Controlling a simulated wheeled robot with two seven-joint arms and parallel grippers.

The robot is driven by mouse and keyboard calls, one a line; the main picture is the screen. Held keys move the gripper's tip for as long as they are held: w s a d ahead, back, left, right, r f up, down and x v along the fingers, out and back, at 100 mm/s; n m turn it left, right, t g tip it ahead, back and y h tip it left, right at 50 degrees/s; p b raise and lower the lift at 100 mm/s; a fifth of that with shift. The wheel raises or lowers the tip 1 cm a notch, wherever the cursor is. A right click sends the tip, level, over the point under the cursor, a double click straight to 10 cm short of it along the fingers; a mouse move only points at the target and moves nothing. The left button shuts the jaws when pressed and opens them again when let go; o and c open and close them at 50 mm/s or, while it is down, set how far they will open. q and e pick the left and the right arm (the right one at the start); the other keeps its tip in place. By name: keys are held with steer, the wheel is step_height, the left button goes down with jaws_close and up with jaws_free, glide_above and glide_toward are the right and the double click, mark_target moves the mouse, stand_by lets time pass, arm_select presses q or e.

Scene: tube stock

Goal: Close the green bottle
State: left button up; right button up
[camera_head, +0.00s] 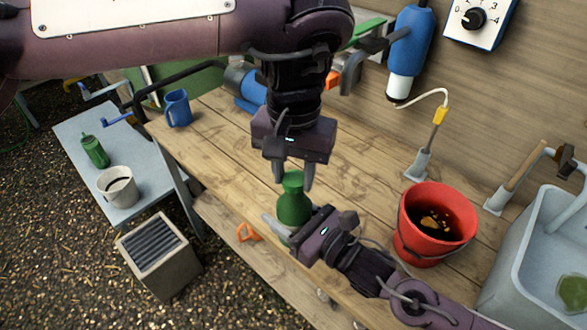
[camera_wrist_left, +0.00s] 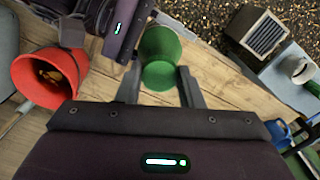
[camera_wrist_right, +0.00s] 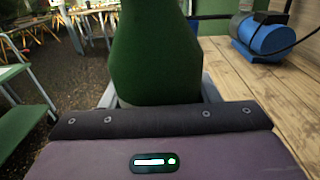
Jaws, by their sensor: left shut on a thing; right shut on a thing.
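The green bottle (camera_head: 293,207) stands upright near the front edge of the wooden bench. My right gripper (camera_head: 284,232) is shut on its lower body from the front right; the body fills the right wrist view (camera_wrist_right: 155,55). My left gripper (camera_head: 295,182) points down from above and is shut on the green cap (camera_wrist_left: 160,76) at the bottle's top. In the left wrist view the cap lies between the fingertips, with the bottle's round body (camera_wrist_left: 160,42) beyond it. The cap sits at the neck; whether it is fully seated cannot be told.
A red bucket (camera_head: 407,238) stands on the bench (camera_head: 367,165) to the right, near my right arm. A blue mug (camera_head: 177,108) is at the left end. A side table holds another green bottle (camera_head: 95,151) and a white cup (camera_head: 117,190). A grey sink is at far right.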

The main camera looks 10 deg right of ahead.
arm_select(q)
steer(key=shift+f, duration=0.6)
